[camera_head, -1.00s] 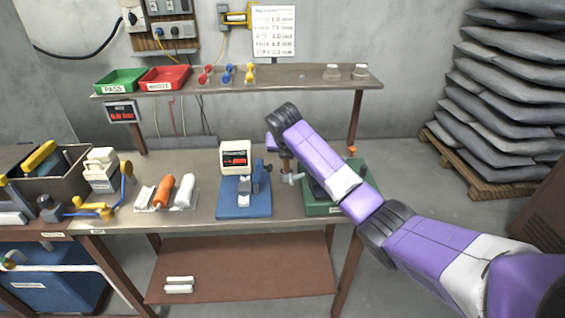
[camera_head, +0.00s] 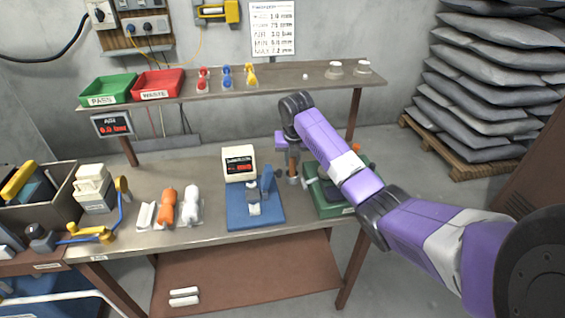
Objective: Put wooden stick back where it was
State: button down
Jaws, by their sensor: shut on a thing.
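My gripper (camera_head: 293,160) points down over the right half of the workbench (camera_head: 190,232), between the blue device (camera_head: 253,212) and the green device (camera_head: 330,207). It is shut on a thin brown piece (camera_head: 293,180), seemingly the wooden stick, held upright. The piece is small in the head view, and I cannot tell whether its lower end touches the bench. My purple arm hides part of the green device.
A shelf (camera_head: 290,83) above the bench carries a green tray (camera_head: 108,90), a red tray (camera_head: 158,84) and small coloured holders. Orange and white rolls (camera_head: 165,205) lie at left. Grey sacks (camera_head: 485,90) are stacked on a pallet at right.

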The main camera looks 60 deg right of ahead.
jog(key=shift+d+f, duration=0.15)
jog(key=shift+f, duration=0.3)
jog(key=c, duration=1.3)
grip_release()
jog(key=shift+r, duration=0.2)
jog(key=b+v, duration=0.1)
jog(key=v, duration=1.1)
jog(key=shift+f, duration=0.1)
